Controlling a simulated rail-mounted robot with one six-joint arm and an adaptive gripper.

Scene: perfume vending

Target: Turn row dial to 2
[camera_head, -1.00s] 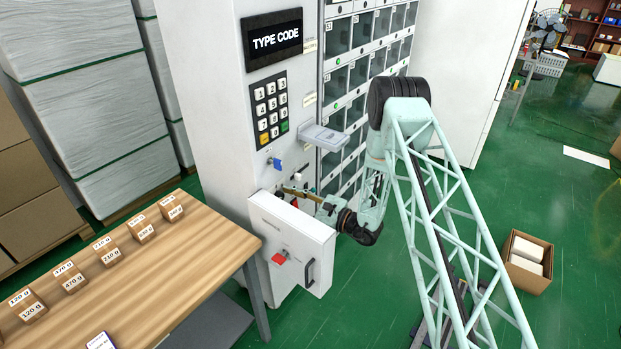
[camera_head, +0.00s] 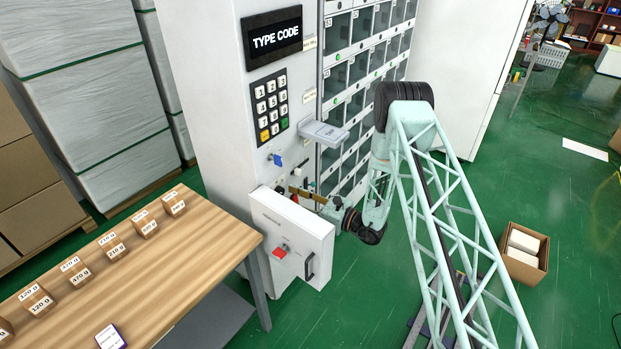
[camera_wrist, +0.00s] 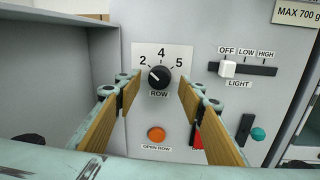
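The row dial (camera_wrist: 159,78) is a round black knob on a white plate marked 2, 4 and 5. Its white pointer mark is aimed to the upper left, toward the 2. My gripper (camera_wrist: 159,92) is open, its two wooden-looking fingers spread left and right of the dial with clear gaps. It does not appear to touch the dial. In the head view, my gripper (camera_head: 307,194) is at the vending machine's lower panel, behind the open white door (camera_head: 288,232); the dial cannot be made out there.
An orange OPEN ROW button (camera_wrist: 156,134) is below the dial, with a red part beside it, partly hidden by the right finger. A LIGHT slider (camera_wrist: 228,69) is to the right. The open door stands close to my gripper. A wooden table (camera_head: 200,250) with small boxes is at left.

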